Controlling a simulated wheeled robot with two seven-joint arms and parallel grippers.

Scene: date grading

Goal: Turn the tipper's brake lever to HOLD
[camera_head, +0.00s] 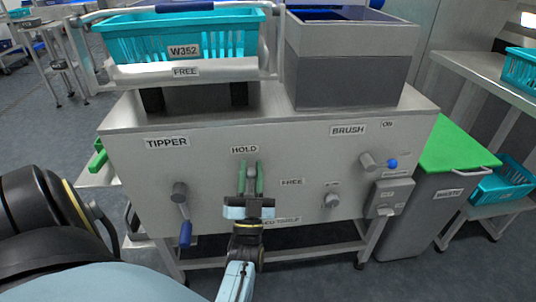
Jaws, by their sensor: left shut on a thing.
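The machine's grey front panel (135,185) carries a TIPPER label (166,142), a HOLD label (245,149) and a FREE label (291,182) to the lower right of HOLD. My left gripper (251,178) is at the panel just below HOLD, its green fingers pointing up and shut on the brake lever. The lever is mostly hidden by the fingers; only a little grey shows between them, so its exact angle cannot be told. My right gripper is not in view.
A blue-handled crank (185,232) hangs left of the gripper. A BRUSH lever with a blue knob (392,163) and a small knob (332,200) are to the right. A teal crate (130,40) sits on the tipper cradle above. A green-lidded bin (450,148) stands at right.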

